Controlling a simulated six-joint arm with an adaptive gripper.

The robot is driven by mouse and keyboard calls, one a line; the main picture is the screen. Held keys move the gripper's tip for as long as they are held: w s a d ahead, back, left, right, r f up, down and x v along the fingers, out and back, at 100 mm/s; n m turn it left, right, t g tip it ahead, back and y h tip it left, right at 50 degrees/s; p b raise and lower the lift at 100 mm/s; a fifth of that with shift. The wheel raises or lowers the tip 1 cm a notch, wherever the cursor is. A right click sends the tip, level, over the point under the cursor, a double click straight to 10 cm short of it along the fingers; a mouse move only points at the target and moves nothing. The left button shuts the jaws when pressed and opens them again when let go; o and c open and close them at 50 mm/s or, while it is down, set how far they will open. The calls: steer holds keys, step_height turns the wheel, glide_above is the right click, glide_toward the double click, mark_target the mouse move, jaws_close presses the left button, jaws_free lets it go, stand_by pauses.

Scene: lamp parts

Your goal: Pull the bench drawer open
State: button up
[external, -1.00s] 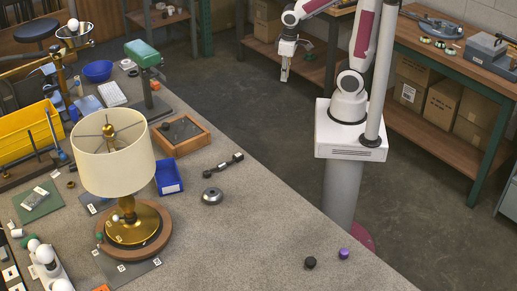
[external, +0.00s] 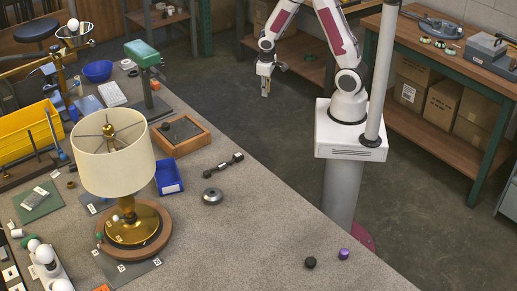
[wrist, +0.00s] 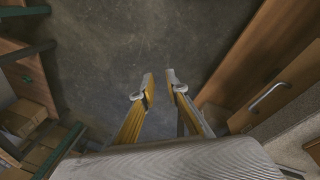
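A bench drawer front (wrist: 285,85) in brown wood shows at the right of the wrist view. It carries a silver bar handle (wrist: 268,97). The drawer looks closed against the bench side. The external view hides this side of the bench. My gripper (wrist: 161,88) is open and empty, with floor visible between its fingertips. In the external view my gripper (external: 265,87) hangs over the floor, beyond the bench edge. It is apart from the handle, which lies to its right in the wrist view.
The bench top (external: 255,225) holds a lamp with a cream shade (external: 112,165), a blue bin (external: 168,178), and a wooden tray (external: 200,140). A side table with boxes (external: 442,105) stands at the right. The floor (external: 235,105) around my gripper is clear.

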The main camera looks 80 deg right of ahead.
steer(key=w+d+f+t+y, duration=0.1)
steer(key=w+f, duration=0.2)
steer(key=f, duration=0.5)
steer(key=w+d+f+t, duration=0.1)
steer(key=w+d+f, duration=0.15)
steer(key=f, duration=0.45)
steer(key=w+a+f+m+t+y, duration=0.2)
steer(key=w+a+f+t+y, duration=0.15)
steer(key=a+f, duration=0.45)
steer(key=w+a+f+m+t+y, duration=0.1)
steer(key=w+a+m+t+y, duration=0.1)
steer(key=w+a+y, duration=0.3)
steer(key=w+a+r+m+t+y, duration=0.2)
steer(key=a+r, duration=0.3)
steer(key=r, duration=0.5)
steer(key=shift+w+a+r+t+y, duration=0.2)
steer(key=shift+r+t+y, duration=0.15)
steer(key=shift+t+y, duration=0.3)
steer(key=shift+a, duration=0.1)
steer(key=shift+x, duration=3.75)
